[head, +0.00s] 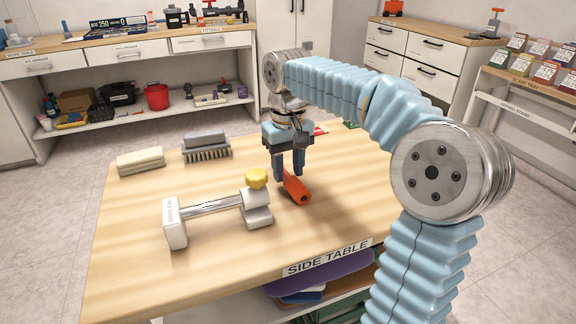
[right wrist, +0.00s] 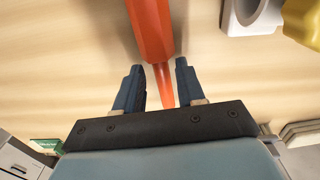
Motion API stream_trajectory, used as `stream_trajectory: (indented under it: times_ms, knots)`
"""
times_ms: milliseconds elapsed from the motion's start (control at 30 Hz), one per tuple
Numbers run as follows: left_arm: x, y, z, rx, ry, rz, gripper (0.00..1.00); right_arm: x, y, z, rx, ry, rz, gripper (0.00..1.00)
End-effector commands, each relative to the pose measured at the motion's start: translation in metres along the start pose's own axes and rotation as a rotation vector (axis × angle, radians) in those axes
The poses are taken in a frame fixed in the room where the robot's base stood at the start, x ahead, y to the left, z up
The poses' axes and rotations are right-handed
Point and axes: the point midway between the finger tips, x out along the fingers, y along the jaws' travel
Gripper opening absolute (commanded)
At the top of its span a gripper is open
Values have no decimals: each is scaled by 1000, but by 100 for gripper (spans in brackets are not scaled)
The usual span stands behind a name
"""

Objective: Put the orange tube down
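The orange tube (head: 296,188) is low over the side table (head: 240,284), right of the metal-and-white clamp-like fixture. It is tilted, and its thick end points toward the front right. I cannot tell whether it touches the tabletop. My right gripper (head: 288,170) points down with a finger on either side of the tube. In the right wrist view, the tube (right wrist: 150,28) runs between the fingertips, close against both, and its thin nozzle lies between the fingers. My left gripper is not in view.
The fixture (head: 222,203) with a yellow knob (head: 257,178) stands on the table. A brush (head: 206,147) and a beige block (head: 140,161) lie at the back left. The front of the tabletop is clear. Workbenches line the walls.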

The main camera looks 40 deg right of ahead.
Motion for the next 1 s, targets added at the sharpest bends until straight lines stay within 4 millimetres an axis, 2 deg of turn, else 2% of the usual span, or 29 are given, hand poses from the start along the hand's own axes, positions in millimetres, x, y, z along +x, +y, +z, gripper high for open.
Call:
stream_trajectory:
  times_ms: [267, 400, 467, 800, 1000]
  knots:
    - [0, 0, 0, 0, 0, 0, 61, -1, 0, 0, 0, 0, 0, 43]
    - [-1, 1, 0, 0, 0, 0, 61, -9, 0, -1, 0, 3, 0, 43]
    - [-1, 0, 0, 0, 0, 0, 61, -19, 0, -1, 1, 4, 0, 43]
    - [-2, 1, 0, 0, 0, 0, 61, -96, -1, -1, -1, 4, -1, 43]
    - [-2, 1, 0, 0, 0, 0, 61, -119, 0, -1, 0, 1, 0, 43]
